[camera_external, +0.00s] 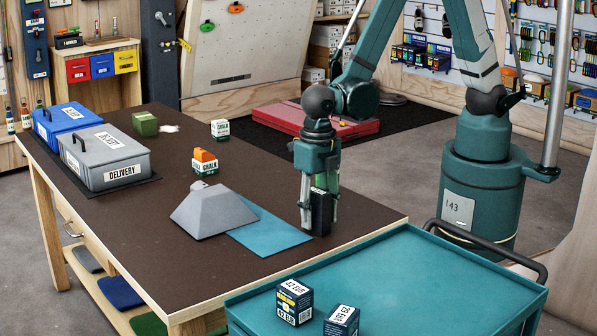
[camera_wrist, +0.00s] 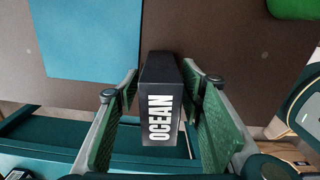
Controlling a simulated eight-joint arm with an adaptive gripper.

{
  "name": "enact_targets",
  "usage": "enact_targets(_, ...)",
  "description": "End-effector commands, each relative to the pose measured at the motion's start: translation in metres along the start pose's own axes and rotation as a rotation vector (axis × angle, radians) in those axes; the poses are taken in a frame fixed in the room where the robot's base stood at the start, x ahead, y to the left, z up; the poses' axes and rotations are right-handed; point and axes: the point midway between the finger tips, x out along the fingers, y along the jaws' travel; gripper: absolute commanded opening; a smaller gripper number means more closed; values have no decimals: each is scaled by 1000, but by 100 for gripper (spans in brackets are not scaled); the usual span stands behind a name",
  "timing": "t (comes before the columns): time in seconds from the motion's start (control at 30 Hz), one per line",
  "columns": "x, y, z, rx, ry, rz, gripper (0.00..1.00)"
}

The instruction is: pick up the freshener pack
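The freshener pack looks to be the upright black box marked OCEAN (camera_wrist: 162,105). In the external view the same black box (camera_external: 320,212) stands near the table's right end, beside the blue sheet. My gripper (camera_external: 319,205) points down over it. In the wrist view my gripper (camera_wrist: 162,110) has its green-padded fingers on either side of the box, with narrow gaps visible between pads and box. The fingers look open around the box, not pressed on it. The box's underside is hidden.
A grey sloped block (camera_external: 212,211) and a blue sheet (camera_external: 268,228) lie left of my gripper. Chalk boxes (camera_external: 205,163), a green box (camera_external: 145,124) and a grey delivery bin (camera_external: 107,158) stand farther back. A teal cart (camera_external: 400,275) with two small boxes adjoins the table in front.

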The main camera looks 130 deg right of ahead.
Motion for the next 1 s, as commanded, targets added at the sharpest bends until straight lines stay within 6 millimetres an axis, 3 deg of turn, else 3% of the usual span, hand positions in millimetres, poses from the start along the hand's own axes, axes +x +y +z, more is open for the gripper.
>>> enact_targets(0.23, 0, 0, 0, 0, 0, 0, 38)
enact_targets(0.5, 0, 0, 0, 0, 0, 0, 8)
enact_targets(1.0, -7, 0, 0, 0, 0, 0, 8)
